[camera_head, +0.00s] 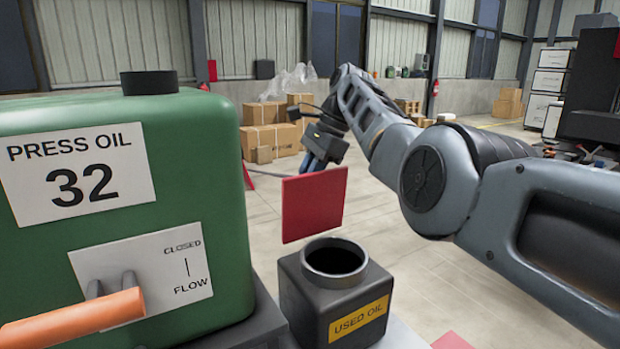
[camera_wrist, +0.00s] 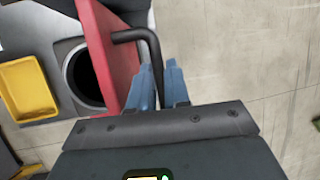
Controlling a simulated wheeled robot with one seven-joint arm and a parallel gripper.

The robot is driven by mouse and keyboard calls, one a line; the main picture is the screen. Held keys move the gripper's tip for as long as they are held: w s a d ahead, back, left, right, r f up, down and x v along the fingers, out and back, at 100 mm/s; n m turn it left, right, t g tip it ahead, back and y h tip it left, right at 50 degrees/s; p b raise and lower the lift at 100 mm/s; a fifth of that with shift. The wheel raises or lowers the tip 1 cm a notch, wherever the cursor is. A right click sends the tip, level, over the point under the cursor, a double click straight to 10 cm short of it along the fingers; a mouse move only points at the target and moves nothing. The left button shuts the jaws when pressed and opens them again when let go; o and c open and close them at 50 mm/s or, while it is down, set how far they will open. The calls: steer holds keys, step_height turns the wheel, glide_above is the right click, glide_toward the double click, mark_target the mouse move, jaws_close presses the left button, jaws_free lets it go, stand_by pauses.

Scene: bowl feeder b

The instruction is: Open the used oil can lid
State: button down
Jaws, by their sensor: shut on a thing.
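The dark grey used oil can (camera_head: 334,318) stands at the lower middle of the head view, with a yellow label and an open round mouth. Its red square lid (camera_head: 314,204) stands upright just beyond the mouth. I cannot tell whether it touches the can. In the wrist view the lid (camera_wrist: 112,50) shows edge-on beside the dark opening. My gripper (camera_head: 312,168) is on the far side of the lid. Its blue fingers (camera_wrist: 159,84) are shut on the lid's black bent handle (camera_wrist: 153,46).
A green press oil tank (camera_head: 195,200) with an orange lever (camera_head: 75,318) stands close on the left. A red piece (camera_head: 452,342) shows at the bottom edge. Cardboard boxes (camera_head: 268,135) stand behind on the floor. Open floor lies right of the can.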

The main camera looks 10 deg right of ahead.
steer(key=shift+f, duration=0.15)
steer(key=c, duration=1.4)
jaws_free()
steer(key=shift+c, duration=0.2)
steer(key=v, duration=0.7)
steer(key=shift+d+r+b, duration=0.15)
steer(key=shift+r+b, duration=0.15)
steer(key=shift+r, duration=0.1)
